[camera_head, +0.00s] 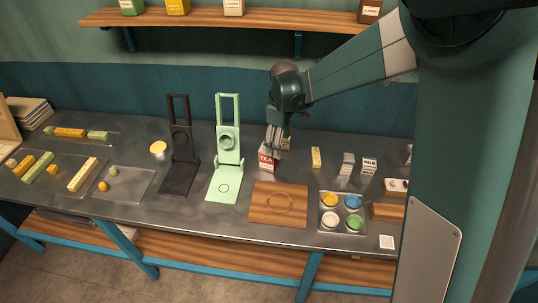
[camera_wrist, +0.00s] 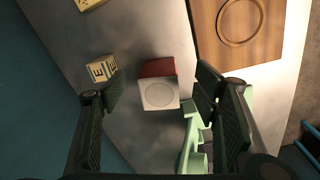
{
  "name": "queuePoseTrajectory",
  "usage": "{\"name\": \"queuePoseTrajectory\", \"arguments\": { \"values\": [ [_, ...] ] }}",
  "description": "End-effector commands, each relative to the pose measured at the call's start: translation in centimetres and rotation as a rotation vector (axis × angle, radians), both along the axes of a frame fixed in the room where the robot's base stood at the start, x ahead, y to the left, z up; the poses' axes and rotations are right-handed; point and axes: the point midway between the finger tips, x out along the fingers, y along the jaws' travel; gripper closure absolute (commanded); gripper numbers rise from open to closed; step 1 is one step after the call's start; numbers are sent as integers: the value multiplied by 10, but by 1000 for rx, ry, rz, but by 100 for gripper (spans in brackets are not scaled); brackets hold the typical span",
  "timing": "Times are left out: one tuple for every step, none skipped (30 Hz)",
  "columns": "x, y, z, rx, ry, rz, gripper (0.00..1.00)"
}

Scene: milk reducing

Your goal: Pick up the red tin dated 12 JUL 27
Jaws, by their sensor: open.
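A red tin (camera_head: 267,160) with white lettering that reads TEA stands upright on the metal counter (camera_head: 130,215). No date can be read on it. My gripper (camera_head: 274,143) points down over it, with the fingers close to its top. In the wrist view the tin's red side (camera_wrist: 157,67) and pale top with a circle appear between the two fingers. My gripper (camera_wrist: 158,91) is open there, with visible gaps on both sides of the tin. I cannot tell how far the fingertips are above it.
A small cream lettered box (camera_wrist: 102,68) lies near the left finger. A mint green stand (camera_head: 226,150) is left of the tin, with a black stand (camera_head: 181,150) beyond. A wooden board (camera_head: 262,212) lies in front. A yellow carton (camera_head: 316,157) and white cartons (camera_head: 369,166) stand right.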

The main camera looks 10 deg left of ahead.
Motion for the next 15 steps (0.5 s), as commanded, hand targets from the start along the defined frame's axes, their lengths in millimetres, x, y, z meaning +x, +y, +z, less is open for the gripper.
{"name": "queuePoseTrajectory", "arguments": {
  "values": [
    [4, 7, -5, -5, 8, 19, 39],
    [5, 11, -8, -6, 14, 31, 39],
    [7, 16, -13, -10, 19, 46, 39],
    [8, 19, -16, -11, 22, 56, 39],
    [9, 22, -19, -13, 27, 66, 39],
    [11, 26, -23, -16, 31, 79, 39],
    [12, 28, -25, -18, 36, 88, 39],
    [12, 30, -28, -19, 39, 95, 39],
    [13, 33, -31, -21, 43, 105, 39],
    [14, 35, -34, -22, 46, 111, 39],
    [14, 37, -35, -22, 48, 118, 39],
    [15, 39, -38, -24, 50, 125, 39],
    [15, 40, -39, -25, 52, 129, 39],
    [15, 41, -40, -25, 54, 132, 39],
    [16, 43, -42, -26, 55, 136, 39]
  ]
}}
